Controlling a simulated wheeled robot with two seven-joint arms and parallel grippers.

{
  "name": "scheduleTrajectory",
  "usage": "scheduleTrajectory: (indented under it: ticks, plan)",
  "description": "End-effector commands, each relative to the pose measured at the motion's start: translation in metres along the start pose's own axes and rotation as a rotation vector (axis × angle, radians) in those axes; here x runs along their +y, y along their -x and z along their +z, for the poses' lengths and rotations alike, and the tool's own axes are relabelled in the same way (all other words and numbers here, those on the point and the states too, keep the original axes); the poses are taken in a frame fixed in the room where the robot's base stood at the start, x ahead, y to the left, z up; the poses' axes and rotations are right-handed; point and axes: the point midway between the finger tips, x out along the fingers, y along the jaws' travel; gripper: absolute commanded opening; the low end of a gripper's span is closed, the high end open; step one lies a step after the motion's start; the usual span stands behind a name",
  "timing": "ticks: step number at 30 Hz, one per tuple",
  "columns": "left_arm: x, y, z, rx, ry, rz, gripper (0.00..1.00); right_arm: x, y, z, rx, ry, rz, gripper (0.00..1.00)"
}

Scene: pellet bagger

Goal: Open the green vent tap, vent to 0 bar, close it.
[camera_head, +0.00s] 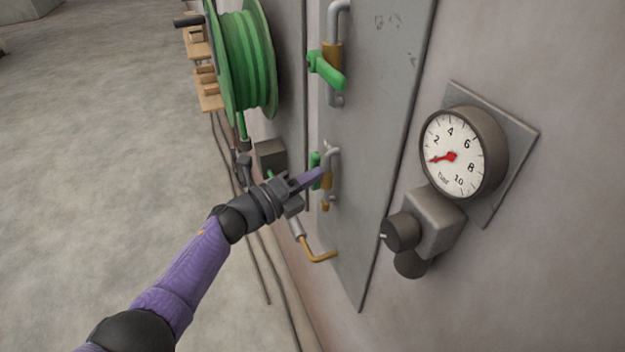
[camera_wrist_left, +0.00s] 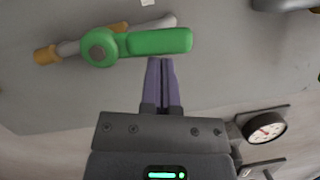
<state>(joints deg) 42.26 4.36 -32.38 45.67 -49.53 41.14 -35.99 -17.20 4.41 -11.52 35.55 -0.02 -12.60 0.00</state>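A green-handled tap (camera_head: 315,161) sits on the lower pipe of the grey wall panel. It shows larger in the left wrist view (camera_wrist_left: 155,41), its handle roughly along the pipe. My left gripper (camera_head: 321,176) is at this tap. In the wrist view its purple fingers (camera_wrist_left: 161,64) are together, tips just at the handle's edge, not around it; contact is unclear. A second green-handled tap (camera_head: 327,71) is higher on the panel, its handle across the pipe. The round gauge (camera_head: 464,152) has its red needle pointing left, below the 2, near the scale's low end. My right gripper is out of view.
A green hose reel (camera_head: 247,62) hangs left of the panel (camera_head: 375,130). A dark knob (camera_head: 400,232) is under the gauge. The floor at left is open.

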Motion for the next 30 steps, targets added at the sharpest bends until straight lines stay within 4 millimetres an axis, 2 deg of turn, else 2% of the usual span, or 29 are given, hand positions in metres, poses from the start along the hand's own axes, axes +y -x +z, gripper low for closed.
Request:
scheduleTrajectory:
  ticks: [22,26,30]
  plan:
    - [-0.001,0.003,0.003,-0.001,-0.003,0.0,0.0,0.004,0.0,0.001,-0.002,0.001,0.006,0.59]
    - [-0.002,0.023,0.003,-0.001,-0.004,0.002,0.0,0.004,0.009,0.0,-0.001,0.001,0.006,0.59]
    - [-0.001,0.058,0.003,0.0,-0.004,0.003,0.0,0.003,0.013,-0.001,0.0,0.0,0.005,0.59]
